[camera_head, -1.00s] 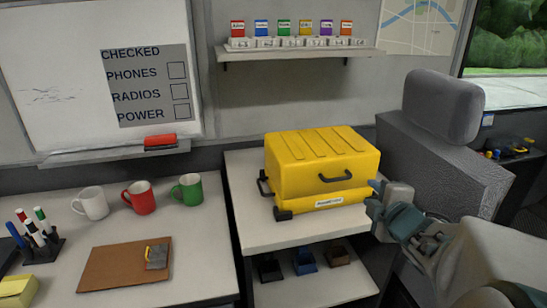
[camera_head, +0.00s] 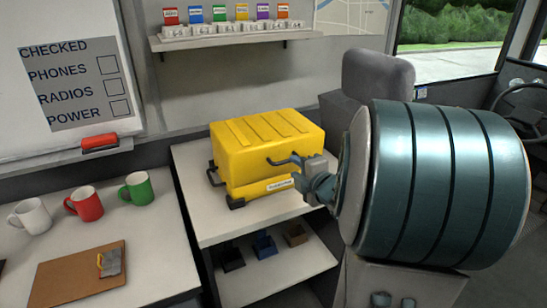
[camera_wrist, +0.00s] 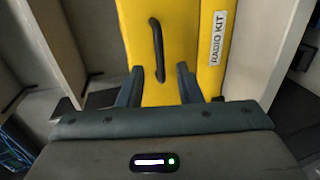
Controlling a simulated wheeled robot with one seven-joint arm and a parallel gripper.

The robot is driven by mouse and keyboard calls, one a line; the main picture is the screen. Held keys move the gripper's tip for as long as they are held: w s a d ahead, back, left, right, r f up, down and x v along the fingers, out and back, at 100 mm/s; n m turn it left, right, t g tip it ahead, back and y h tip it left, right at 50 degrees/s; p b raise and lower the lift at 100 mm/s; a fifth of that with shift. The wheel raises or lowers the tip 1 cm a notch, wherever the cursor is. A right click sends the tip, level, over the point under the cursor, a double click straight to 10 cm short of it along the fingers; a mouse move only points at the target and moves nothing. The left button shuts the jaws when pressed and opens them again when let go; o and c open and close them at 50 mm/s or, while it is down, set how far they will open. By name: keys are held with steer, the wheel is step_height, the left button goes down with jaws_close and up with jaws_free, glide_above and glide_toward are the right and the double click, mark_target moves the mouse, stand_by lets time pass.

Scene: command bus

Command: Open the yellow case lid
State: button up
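The yellow case (camera_head: 262,150) stands on the pale shelf unit with its ribbed lid (camera_head: 265,128) shut. A dark handle (camera_head: 286,160) is on the front of the lid, above a white label; it also shows in the wrist view (camera_wrist: 157,48), where the label reads RADIO KIT. My gripper (camera_head: 304,178) is at the case's right front, close to the handle. In the wrist view my gripper (camera_wrist: 161,72) is open, with one finger on each side of the handle's line. The handle's near end lies about level with the fingertips. I cannot tell whether they touch the case.
The shelf unit (camera_head: 212,232) holds small dark and blue items below. A grey seat (camera_head: 378,80) stands behind right. The desk at left holds mugs (camera_head: 86,204) and a clipboard (camera_head: 70,275). A wall shelf (camera_head: 235,38) with coloured cards hangs above the case.

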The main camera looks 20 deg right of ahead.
mark_target(268, 146)
steer(key=x, duration=0.4)
steer(key=shift+w+f, duration=0.1)
steer(key=shift+w, duration=0.3)
jaws_close()
